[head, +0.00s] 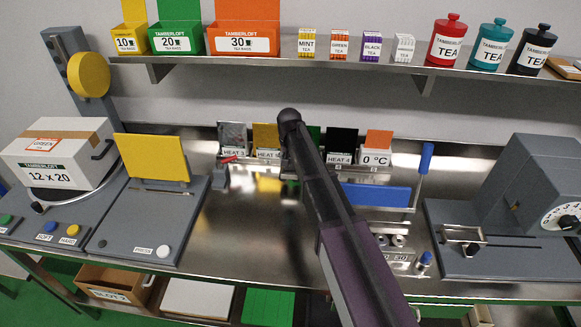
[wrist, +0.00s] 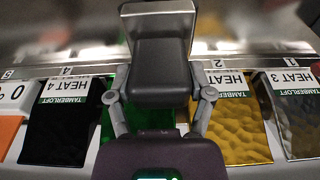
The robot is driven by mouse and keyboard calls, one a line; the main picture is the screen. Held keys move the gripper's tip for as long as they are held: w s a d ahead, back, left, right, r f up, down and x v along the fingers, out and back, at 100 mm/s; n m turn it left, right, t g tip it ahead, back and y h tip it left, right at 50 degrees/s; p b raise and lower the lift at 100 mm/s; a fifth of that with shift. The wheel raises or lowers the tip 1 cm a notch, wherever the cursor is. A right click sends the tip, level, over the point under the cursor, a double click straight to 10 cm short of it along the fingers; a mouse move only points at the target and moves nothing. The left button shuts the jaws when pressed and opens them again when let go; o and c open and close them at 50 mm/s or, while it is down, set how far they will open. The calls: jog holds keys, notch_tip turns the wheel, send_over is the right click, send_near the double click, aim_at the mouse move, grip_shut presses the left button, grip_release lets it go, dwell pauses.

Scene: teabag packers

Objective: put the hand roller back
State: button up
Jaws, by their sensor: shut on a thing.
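In the wrist view my gripper (wrist: 160,92) is shut on a dark grey block (wrist: 160,68) with a flat silver plate (wrist: 157,20) at its far end. Its shape does not tell me surely that this is the hand roller. The block covers part of a green card (wrist: 119,98) in the card rack. In the head view my arm hides the gripper and what it holds. A blue upright handle (head: 426,158) stands by a blue panel (head: 376,195) right of my arm; I cannot tell what it belongs to.
The rack holds yellow (wrist: 223,115), black (wrist: 60,120) and orange (head: 379,142) cards. A press with a yellow plate (head: 152,158) stands left, a grey machine (head: 530,190) right. A shelf (head: 330,62) with boxes and tins runs above.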

aim_at(291, 168)
jog(key=shift+w+f+b, duration=0.15)
jog(key=shift+f+b, duration=1.6)
jog(key=shift+f, duration=0.05)
jog(key=shift+f, duration=0.1)
jog(key=shift+d+f+b, duration=0.1)
jog(key=shift+f+b, duration=0.3)
jog(key=shift+b, duration=0.25)
jog(key=o, duration=1.3)
jog(key=shift+f, duration=0.1)
jog(key=shift+r, duration=0.25)
jog(key=shift+r+p, duration=0.7)
jog(key=shift+p, duration=0.25)
jog(key=r+p, duration=0.3)
jog(key=s+r+p, duration=0.1)
jog(key=r+p, duration=0.7)
jog(key=shift+s+r, duration=0.15)
jog(key=shift+s, duration=0.25)
